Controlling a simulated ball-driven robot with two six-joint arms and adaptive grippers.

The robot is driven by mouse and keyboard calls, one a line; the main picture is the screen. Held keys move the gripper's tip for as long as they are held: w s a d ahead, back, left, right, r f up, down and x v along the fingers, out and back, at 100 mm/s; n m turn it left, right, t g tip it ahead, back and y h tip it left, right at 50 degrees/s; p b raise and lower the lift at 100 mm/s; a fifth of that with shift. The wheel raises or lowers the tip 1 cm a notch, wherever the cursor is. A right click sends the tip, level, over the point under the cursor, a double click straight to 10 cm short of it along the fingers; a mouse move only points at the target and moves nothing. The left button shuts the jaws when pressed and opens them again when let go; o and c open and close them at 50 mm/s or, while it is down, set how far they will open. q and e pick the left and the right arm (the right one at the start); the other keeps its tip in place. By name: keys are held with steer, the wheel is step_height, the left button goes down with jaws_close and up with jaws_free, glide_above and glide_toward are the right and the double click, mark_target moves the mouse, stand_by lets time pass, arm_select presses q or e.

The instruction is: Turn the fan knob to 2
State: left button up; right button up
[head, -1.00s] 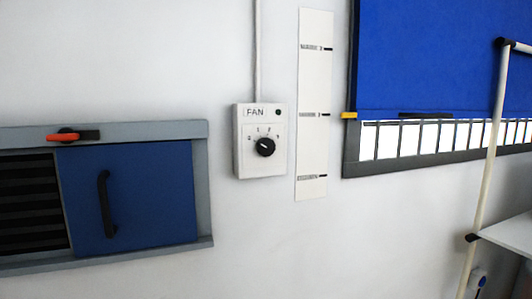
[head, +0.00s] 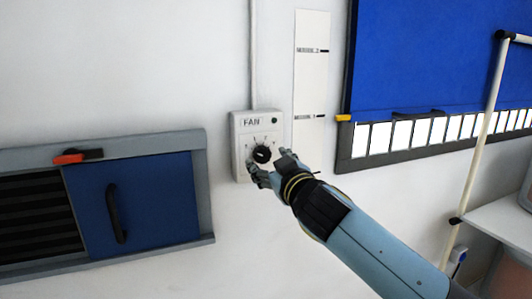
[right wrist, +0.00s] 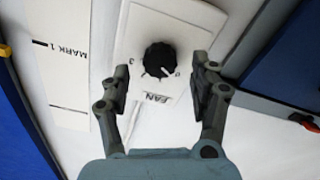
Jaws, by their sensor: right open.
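The fan control box (head: 243,172) is a white box on the wall with the label FAN and a round black fan knob (head: 262,155). In the right wrist view the box appears upside down, and the knob (right wrist: 158,58) has a white pointer slanting down to the right. A 3 shows left of it; the digit by the pointer is too small to read surely. My right gripper (head: 269,163) is open at the knob. In the right wrist view its fingers (right wrist: 158,76) stand either side of the knob, with gaps showing. My left gripper is not in view.
A white marked strip (head: 310,75) is on the wall right of the box. A blue sliding panel (head: 150,205) with a black handle is at the left. A blue blind (head: 430,60) hangs over a window at the right. A pale pole (head: 478,150) stands farther right.

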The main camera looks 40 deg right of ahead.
mark_target(262, 155)
steer(key=shift+x, duration=1.25)
steer(key=c, duration=1.2)
